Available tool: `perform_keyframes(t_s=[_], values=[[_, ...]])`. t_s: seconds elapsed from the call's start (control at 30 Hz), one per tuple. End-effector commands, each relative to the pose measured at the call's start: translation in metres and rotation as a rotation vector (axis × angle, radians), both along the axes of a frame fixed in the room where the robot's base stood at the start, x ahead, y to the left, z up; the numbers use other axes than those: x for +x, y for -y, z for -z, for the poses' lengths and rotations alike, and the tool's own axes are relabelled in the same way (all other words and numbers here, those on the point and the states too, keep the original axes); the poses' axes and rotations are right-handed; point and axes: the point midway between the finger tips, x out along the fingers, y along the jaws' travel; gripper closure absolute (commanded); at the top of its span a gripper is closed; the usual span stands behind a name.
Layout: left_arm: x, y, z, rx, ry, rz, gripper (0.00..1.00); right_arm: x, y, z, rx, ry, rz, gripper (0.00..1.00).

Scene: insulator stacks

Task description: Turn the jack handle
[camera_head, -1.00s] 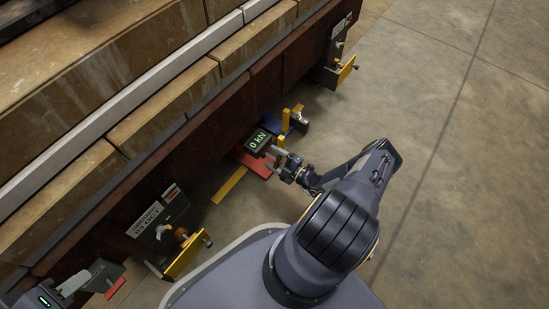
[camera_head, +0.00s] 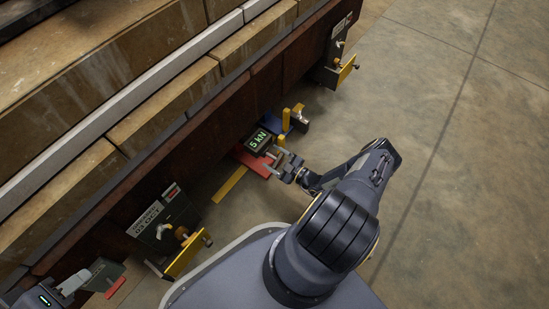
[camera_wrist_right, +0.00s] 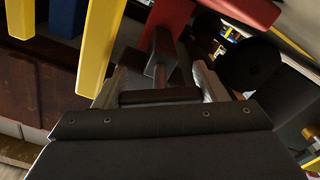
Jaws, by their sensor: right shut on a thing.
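The jack has a red body (camera_head: 255,162) and a readout (camera_head: 258,141) showing 5 kN. It stands at the foot of the stack, beside yellow and blue parts. My right gripper (camera_head: 279,163) is at the near side of the jack. In the right wrist view, its two fingers (camera_wrist_right: 160,90) are shut around the dark crossbar of the jack handle (camera_wrist_right: 160,97), whose stem runs up toward the red body. My left gripper (camera_head: 80,286) is at the lower left edge, next to a dark box with a red strip (camera_head: 106,277). Its grip is unclear.
The long stack (camera_head: 130,120) fills the left and top. A tagged bracket with a yellow plate (camera_head: 184,255) stands at lower left, and another (camera_head: 346,69) at the upper right. A yellow strip (camera_head: 230,184) lies on the floor. Open concrete floor (camera_head: 450,150) is at right.

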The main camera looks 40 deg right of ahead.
Motion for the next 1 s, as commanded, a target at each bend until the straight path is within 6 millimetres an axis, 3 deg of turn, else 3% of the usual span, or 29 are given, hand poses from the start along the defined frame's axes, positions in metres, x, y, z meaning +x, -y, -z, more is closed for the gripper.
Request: perform_keyframes(t_s=[0.37,0.4,0.47,0.77,1.0], values=[[0.000,0.000,0.000,0.000,0.000,0.000,0.64,-0.001,0.001,0.001,0.002,-0.003,0.002,0.57],[0.000,0.000,0.000,0.000,0.000,0.000,0.64,-0.001,0.001,0.001,0.002,-0.003,0.002,0.31],[0.000,0.000,0.000,0.000,0.000,0.000,0.64,-0.001,0.001,0.001,0.001,-0.003,0.002,0.25],[0.000,0.000,-0.001,0.000,0.000,0.000,0.64,-0.003,0.001,0.000,0.001,-0.002,0.001,0.25],[0.000,0.000,-0.011,0.000,0.000,0.000,0.64,-0.037,0.012,-0.001,0.001,-0.005,0.004,0.25]])
